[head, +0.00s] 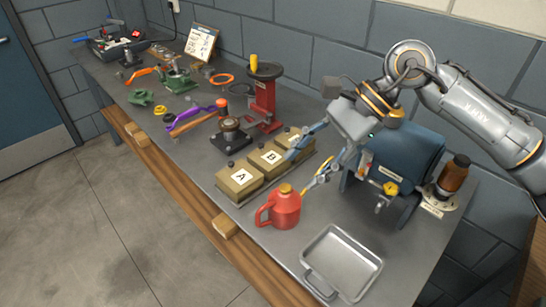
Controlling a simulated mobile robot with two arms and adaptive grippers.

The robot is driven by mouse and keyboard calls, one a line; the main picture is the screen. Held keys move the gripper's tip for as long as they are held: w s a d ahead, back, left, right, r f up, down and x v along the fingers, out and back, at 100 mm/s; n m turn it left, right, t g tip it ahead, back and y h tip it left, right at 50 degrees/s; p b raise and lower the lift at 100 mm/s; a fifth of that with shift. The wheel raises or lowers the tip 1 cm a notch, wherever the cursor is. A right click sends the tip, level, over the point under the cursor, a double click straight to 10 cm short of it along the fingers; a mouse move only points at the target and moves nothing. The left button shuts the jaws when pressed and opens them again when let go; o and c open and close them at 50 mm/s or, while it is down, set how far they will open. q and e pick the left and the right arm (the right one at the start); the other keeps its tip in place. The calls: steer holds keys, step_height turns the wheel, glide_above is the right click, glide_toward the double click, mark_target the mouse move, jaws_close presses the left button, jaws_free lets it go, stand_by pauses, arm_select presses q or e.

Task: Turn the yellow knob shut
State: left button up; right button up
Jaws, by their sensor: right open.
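The yellow knob (391,188) sits on a small tap at the front of a blue tank (408,158), which rests on a dark stand on the bench. My right gripper (300,173) is open, with its two blue-grey fingers spread and nothing between them. It is to the left of the knob and apart from it, above the red oil can and the lettered boxes. My right arm comes in from the right, passing above the tank and hiding part of it. My left gripper is not in view.
A red can (284,210) with a yellow spout stands left of the tap. A metal tray (343,262) lies in front, and a brown bottle (453,176) stands right of the tank. Lettered boxes (240,181) and a red press (265,97) are further left.

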steer(key=s+a+r+m+y+p, duration=0.1)
steer(key=s+a+r+y, duration=0.2)
steer(key=a, duration=0.3)
steer(key=shift+s+a+m+g+y, duration=0.2)
steer(key=shift+s+m+g+y, duration=0.1)
steer(key=shift+m+g+y, duration=0.1)
steer(key=shift+p, duration=0.3)
